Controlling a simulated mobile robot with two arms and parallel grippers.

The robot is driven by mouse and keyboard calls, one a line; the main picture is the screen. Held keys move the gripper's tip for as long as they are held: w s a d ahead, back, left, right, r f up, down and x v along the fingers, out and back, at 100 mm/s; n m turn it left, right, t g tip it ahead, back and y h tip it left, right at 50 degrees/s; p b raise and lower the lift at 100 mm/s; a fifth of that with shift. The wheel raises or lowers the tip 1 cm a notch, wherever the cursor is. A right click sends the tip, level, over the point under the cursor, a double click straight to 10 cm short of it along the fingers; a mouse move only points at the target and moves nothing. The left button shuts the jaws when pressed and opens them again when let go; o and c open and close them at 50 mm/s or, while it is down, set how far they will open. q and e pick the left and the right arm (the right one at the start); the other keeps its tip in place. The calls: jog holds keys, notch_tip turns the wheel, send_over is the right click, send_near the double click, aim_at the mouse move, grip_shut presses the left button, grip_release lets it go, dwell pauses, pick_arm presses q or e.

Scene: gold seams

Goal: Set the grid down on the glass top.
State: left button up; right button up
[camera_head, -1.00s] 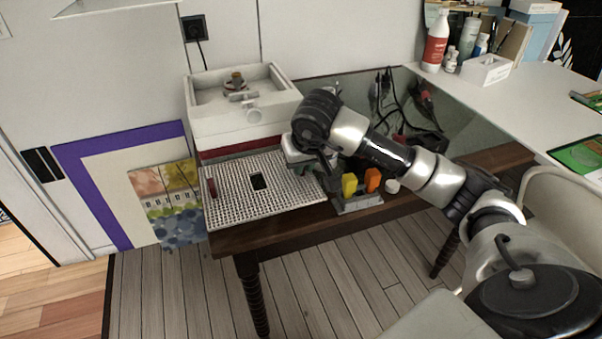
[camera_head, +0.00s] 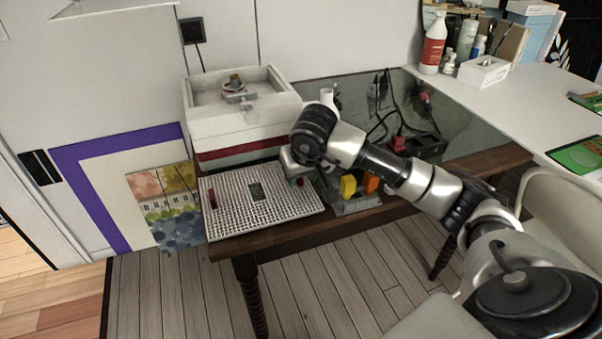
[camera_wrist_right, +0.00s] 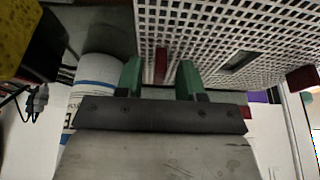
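The grid (camera_head: 235,218) is a white perforated plate with a small rectangular opening and a red handle at each end. In the head view it looks to be lying flat on the glass top (camera_head: 352,92), near the front left corner; any small gap beneath is hidden. My right gripper (camera_head: 297,180) is at its right end. In the right wrist view the green fingertips (camera_wrist_right: 159,80) stand apart, with the red handle (camera_wrist_right: 161,64) between them and visible gaps on both sides. The grid (camera_wrist_right: 215,35) fills the upper part there. My left gripper is not in view.
A white box (camera_head: 245,122) with a red band stands behind the grid. A small holder with yellow (camera_head: 348,186) and orange (camera_head: 370,183) pieces stands close to its right. Cables and a dark power strip (camera_head: 425,145) lie farther right.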

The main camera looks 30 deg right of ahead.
pick_arm(q)
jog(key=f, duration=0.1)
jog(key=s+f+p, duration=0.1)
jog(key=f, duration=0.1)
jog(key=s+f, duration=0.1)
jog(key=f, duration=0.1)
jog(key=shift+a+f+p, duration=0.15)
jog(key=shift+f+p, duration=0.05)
jog(key=shift+p, duration=0.1)
pick_arm(e)
jog(key=v, duration=1.2)
